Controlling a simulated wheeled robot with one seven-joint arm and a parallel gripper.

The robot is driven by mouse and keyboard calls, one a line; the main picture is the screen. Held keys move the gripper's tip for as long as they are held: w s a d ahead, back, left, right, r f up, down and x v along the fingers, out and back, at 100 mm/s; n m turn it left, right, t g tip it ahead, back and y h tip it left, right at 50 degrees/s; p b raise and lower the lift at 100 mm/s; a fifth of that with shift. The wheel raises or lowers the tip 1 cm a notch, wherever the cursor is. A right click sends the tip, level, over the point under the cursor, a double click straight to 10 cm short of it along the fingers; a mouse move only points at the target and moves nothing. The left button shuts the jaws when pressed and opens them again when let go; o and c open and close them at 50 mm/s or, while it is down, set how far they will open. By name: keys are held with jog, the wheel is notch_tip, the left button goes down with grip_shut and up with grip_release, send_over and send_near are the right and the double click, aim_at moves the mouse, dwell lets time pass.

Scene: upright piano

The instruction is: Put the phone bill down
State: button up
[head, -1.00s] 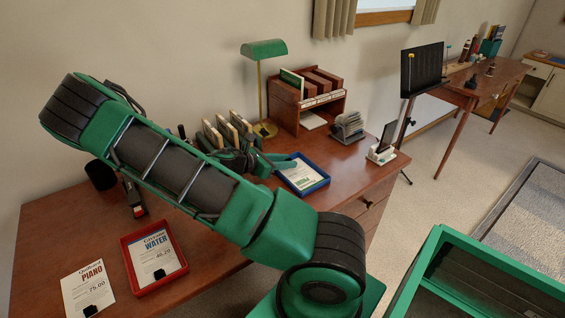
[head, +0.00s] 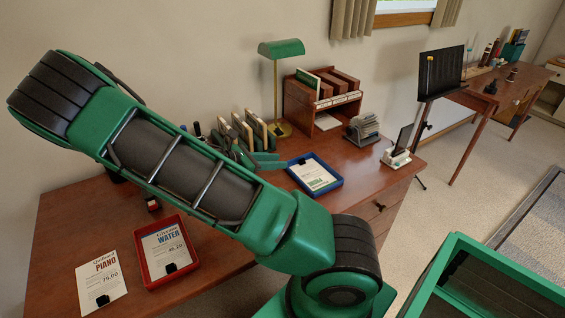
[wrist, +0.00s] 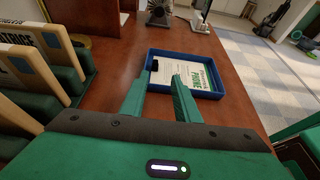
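The phone bill (head: 313,175) is a white sheet with green lettering, lying in the blue tray (head: 327,185) on the desk. In the wrist view the bill (wrist: 190,78) lies in the blue tray (wrist: 221,78), with a black clip on its left side. My gripper (head: 272,160) is left of the tray in the head view, partly hidden behind my arm. In the wrist view my gripper (wrist: 160,78) has its two green fingers apart with nothing held between them; they cover part of the tray's near side.
A red tray (head: 148,276) holds the water bill (head: 165,248), beside the piano bill (head: 101,281). Upright files (head: 250,130), a green lamp (head: 281,48), a wooden organiser (head: 322,105), a card file (head: 362,129) and a phone stand (head: 396,157) line the desk's back and right.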

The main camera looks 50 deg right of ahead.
jog(key=shift+a+r, duration=0.2)
jog(key=shift+a, duration=0.3)
jog(key=s+m+y, duration=0.2)
jog(key=s+m+g+y, duration=0.1)
jog(key=s+m, duration=0.2)
jog(key=shift+a+y, duration=0.15)
jog(key=shift+y, duration=0.25)
jog(key=s+a+r+m+t+y, duration=0.2)
jog(key=s+a+r+m+y, duration=0.2)
jog(key=s+r+m, duration=0.3)
jog(key=s+a+r+m+t+y, duration=0.2)
jog(key=s+a+r+m+y, duration=0.3)
jog(key=s+m, duration=0.4)
notch_tip(320, 180, up, 2)
jog(key=shift+s+a+r+m+y, duration=0.1)
jog(key=shift+s+a+m+y, duration=0.35)
jog(key=shift+s, duration=0.5)
jog(key=shift+a, duration=0.1)
